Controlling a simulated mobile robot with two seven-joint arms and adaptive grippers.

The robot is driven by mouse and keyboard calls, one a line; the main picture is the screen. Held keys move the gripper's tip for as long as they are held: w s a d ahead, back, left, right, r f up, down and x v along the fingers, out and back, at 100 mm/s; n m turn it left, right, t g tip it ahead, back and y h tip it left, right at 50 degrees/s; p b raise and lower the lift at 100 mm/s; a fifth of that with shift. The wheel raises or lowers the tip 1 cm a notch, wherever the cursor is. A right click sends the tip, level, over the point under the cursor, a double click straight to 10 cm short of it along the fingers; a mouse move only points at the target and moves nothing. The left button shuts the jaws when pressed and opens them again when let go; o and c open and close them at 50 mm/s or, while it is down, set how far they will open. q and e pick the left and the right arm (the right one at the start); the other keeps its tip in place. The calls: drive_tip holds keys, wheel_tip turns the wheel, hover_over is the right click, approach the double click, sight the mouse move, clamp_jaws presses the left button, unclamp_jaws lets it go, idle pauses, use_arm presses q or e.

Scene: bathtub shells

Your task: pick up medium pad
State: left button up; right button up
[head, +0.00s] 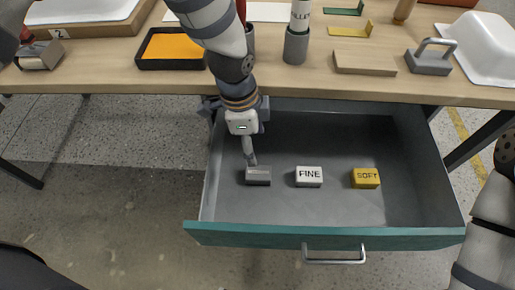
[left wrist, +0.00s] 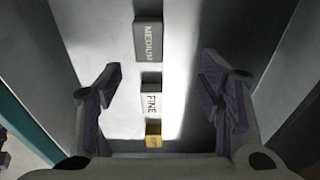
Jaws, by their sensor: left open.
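The medium pad (head: 258,176) is a small dark grey block lying in the open drawer, at the left of a row of pads. In the left wrist view the pad (left wrist: 148,42) shows its "MEDIUM" label, beyond the span of my fingers. My left gripper (head: 250,158) reaches down into the drawer just above and behind the pad and partly overlaps its far edge. In the left wrist view the left gripper (left wrist: 163,80) has its fingers spread wide with nothing held. I cannot tell the exact gap to the pad. My right gripper is out of view.
The white "FINE" pad (head: 309,176) and yellow "SOFT" pad (head: 366,178) lie to the right. The drawer (head: 330,208) has side walls and a teal front with a handle (head: 334,256). The wooden worktop (head: 300,78) overhangs its back, with an orange tray (head: 172,48) on top.

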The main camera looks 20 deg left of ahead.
sight(258, 172)
use_arm(q)
drive_tip(key=f, duration=0.3)
drive_tip(key=s+d+f+b, duration=0.1)
drive_tip(key=f, duration=0.3)
drive_tip(key=d+f, duration=0.1)
drive_tip(key=f, duration=0.3)
drive_tip(key=shift+s+f+b, duration=0.2)
drive_tip(key=shift+f+b, duration=0.05)
drive_tip(key=shift+b, duration=0.05)
drive_tip(key=shift+w, duration=0.1)
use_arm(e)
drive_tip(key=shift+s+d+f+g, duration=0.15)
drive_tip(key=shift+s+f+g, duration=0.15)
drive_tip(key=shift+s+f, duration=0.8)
use_arm(q)
drive_tip(key=c, duration=1.2)
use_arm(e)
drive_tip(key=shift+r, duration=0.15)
